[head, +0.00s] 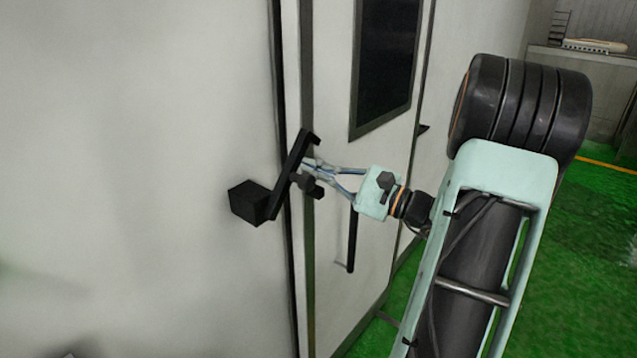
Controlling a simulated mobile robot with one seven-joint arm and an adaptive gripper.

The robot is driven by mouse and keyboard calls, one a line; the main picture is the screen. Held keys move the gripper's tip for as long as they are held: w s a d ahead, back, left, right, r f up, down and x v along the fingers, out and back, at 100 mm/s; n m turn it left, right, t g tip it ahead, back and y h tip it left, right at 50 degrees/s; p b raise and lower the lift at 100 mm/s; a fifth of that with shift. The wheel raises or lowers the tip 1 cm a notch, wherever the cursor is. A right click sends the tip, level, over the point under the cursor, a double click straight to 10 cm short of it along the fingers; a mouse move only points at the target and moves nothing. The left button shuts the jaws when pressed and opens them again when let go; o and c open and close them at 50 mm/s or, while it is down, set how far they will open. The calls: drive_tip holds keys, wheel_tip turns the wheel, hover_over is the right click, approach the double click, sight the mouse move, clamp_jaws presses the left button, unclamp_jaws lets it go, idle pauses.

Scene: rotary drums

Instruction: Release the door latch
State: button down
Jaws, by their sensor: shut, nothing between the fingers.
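The door latch (286,187) is a black bar, tilted with its upper end to the right, beside a black block (249,203) at the door's edge. A short black knob (311,187) sticks out from it to the right. My gripper (308,166) is shut and empty, with its fingertips at the upper part of the bar on its right side. I cannot tell whether they touch it. The fingers partly cover the panel behind them.
A white door (338,262) with a dark window (387,62) stands behind my gripper. A thin black vertical handle (352,240) lies just below my gripper. A white wall (130,150) fills the left. Green floor (598,230) is open on the right.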

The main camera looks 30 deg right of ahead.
sight(295, 162)
drive_tip(key=a+r+n+b, duration=0.1)
drive_tip(key=n+b, duration=0.1)
drive_tip(key=s+a+r+n+g+b, duration=0.1)
drive_tip(key=a+n+b, duration=0.1)
drive_tip(key=a+r+n+b, duration=0.1)
drive_tip(key=a+n+b, duration=0.1)
drive_tip(key=shift+s+a+r+n+g, duration=0.1)
drive_tip(key=shift+s+r+n+g, duration=0.2)
drive_tip(key=shift+s+n+g, duration=0.1)
drive_tip(key=a+n+b, duration=0.1)
drive_tip(key=b, duration=0.1)
drive_tip(key=s+a+r+n+b, duration=0.1)
drive_tip(key=b, duration=0.1)
drive_tip(key=shift+a+n+g, duration=0.3)
drive_tip(key=shift+n, duration=0.1)
drive_tip(key=shift+a+r, duration=0.1)
drive_tip(key=shift+r, duration=0.05)
